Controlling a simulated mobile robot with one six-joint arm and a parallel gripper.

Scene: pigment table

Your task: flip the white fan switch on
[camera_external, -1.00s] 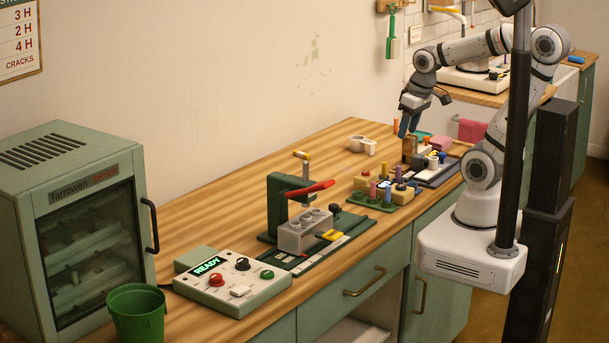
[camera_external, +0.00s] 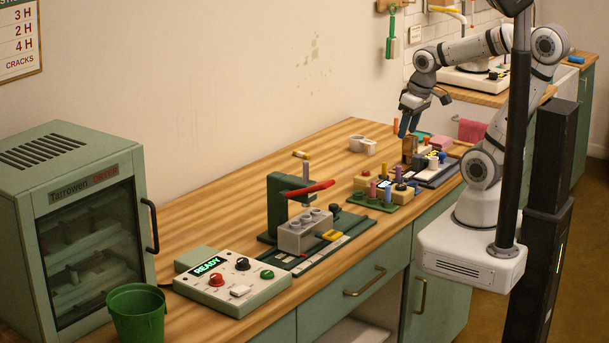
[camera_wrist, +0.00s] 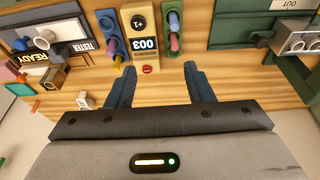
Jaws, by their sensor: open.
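A small white rocker-like part (camera_external: 240,291) sits on the front of the pale control box (camera_external: 262,298) with the READY display. No label is legible on it, so I cannot tell whether it is the fan switch or which way it is set. My gripper (camera_external: 405,125) is far from it, over the back right of the table, fingers down. In the wrist view my gripper (camera_wrist: 160,78) has its two blue fingers wide apart with nothing between them. The control box is not recognisable in the wrist view.
A green press with a red lever (camera_external: 312,189) stands between the control box and my gripper. Below my gripper are a yellow counter reading 003 (camera_wrist: 144,45), a blue rack (camera_wrist: 108,22) and a green rack (camera_wrist: 173,18). A green bin (camera_external: 136,315) stands by the cabinet.

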